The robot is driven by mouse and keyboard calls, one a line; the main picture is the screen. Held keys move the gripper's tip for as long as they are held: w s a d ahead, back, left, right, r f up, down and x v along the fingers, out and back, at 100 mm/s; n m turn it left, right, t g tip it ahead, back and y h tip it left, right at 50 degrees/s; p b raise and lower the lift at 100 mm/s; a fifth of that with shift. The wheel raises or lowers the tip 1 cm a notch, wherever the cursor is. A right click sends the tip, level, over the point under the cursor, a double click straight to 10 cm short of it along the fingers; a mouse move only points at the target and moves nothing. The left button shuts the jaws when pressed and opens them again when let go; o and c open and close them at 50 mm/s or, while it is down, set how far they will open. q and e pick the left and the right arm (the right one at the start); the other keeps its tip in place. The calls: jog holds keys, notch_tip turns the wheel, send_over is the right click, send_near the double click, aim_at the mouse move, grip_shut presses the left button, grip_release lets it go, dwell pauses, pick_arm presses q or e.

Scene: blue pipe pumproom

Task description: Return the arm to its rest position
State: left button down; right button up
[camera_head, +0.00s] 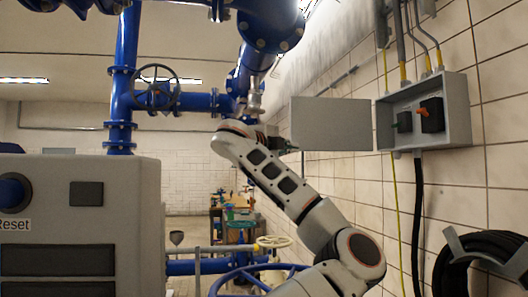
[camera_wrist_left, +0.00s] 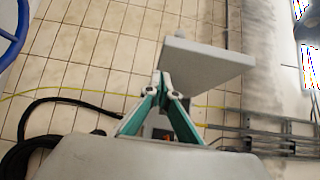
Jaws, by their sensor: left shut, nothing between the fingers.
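My left arm (camera_head: 275,178) rises from the bottom of the head view and reaches up and to the left. Its left gripper (camera_head: 287,144) is small and partly hidden by the wrist there, close to the left edge of the grey box door. In the left wrist view the green-sided fingers (camera_wrist_left: 164,82) come together at their tips, with nothing held. The door panel (camera_wrist_left: 205,62) lies just beyond the tips in that view; I cannot tell whether they touch. My right gripper is in neither view.
The open grey switch box (camera_head: 458,110) is on the tiled wall, its door (camera_head: 330,124) swung out to the left. A coiled black hose (camera_head: 455,272) hangs below. A grey cabinet (camera_head: 105,235) stands left. Blue pipes (camera_head: 123,75) and a blue handwheel (camera_head: 243,281) are nearby.

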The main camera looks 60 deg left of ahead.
pick_arm(q)
jog(key=s+a, duration=0.2)
jog(key=s, duration=0.6)
jog(key=shift+s+b, duration=0.15)
jog(key=shift+b, duration=0.3)
jog(key=shift+d+f, duration=0.1)
